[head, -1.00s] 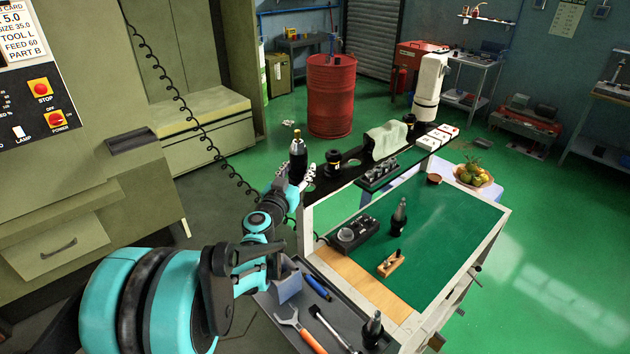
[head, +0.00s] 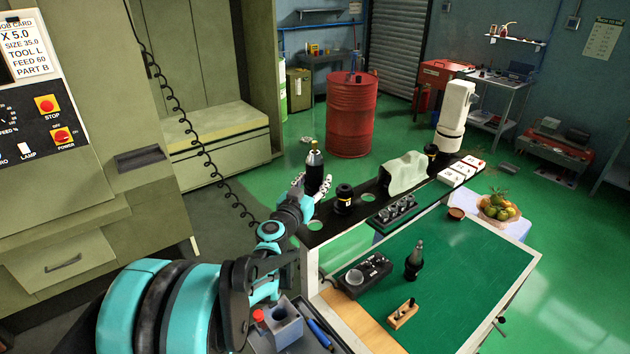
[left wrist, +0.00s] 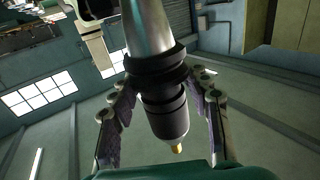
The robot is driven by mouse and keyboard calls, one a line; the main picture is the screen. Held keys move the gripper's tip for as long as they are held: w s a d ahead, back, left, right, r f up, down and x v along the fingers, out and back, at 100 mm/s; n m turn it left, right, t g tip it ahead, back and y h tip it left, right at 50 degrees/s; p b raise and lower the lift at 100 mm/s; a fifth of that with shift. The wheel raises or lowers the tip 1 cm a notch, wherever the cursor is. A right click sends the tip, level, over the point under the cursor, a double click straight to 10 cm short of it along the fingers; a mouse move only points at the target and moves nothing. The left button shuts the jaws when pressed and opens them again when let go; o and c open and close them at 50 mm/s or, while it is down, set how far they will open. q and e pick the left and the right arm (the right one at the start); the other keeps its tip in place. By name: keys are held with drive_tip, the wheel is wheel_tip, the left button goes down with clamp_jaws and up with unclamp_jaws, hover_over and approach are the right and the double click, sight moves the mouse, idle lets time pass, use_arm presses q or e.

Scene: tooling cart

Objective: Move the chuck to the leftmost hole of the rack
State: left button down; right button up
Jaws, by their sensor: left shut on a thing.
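My left gripper (head: 318,188) is shut on the chuck (head: 314,168), a black, bottle-shaped holder with a gold tip pointing up in the head view. The chuck is close to upright beside the left end of the black rack (head: 316,239); its lower end is hidden by the fingers. In the left wrist view the chuck (left wrist: 162,95) shows a silver taper, black flanges and a gold tip between the two fingers. The rack's leftmost hole (head: 316,225) looks empty, just in front of the gripper. My right gripper is not in view.
A black holder (head: 344,198) stands in the rack right of the leftmost hole. A grey cloth (head: 405,174) and white boxes (head: 462,170) lie farther along. Another tapered holder (head: 414,262) stands on the green mat (head: 465,260). The red drum (head: 353,115) is behind.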

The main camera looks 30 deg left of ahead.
sight(314, 217)
use_arm(q)
drive_tip(key=shift+w+f+b, duration=0.2)
drive_tip(key=shift+f+b, duration=0.15)
drive_tip(key=shift+f, duration=0.3)
drive_tip(key=shift+s+f+b, duration=0.1)
drive_tip(key=shift+f+b, duration=0.5)
drive_tip(key=shift+f, duration=0.1)
drive_tip(key=shift+f+b, duration=2.85)
drive_tip(key=shift+f, duration=0.9)
drive_tip(key=shift+f+b, duration=1.1)
drive_tip(key=shift+f, duration=0.1)
drive_tip(key=shift+f, duration=0.25)
drive_tip(key=c, duration=0.9)
unclamp_jaws()
drive_tip(key=shift+o, duration=1.1)
drive_tip(key=shift+r, duration=0.1)
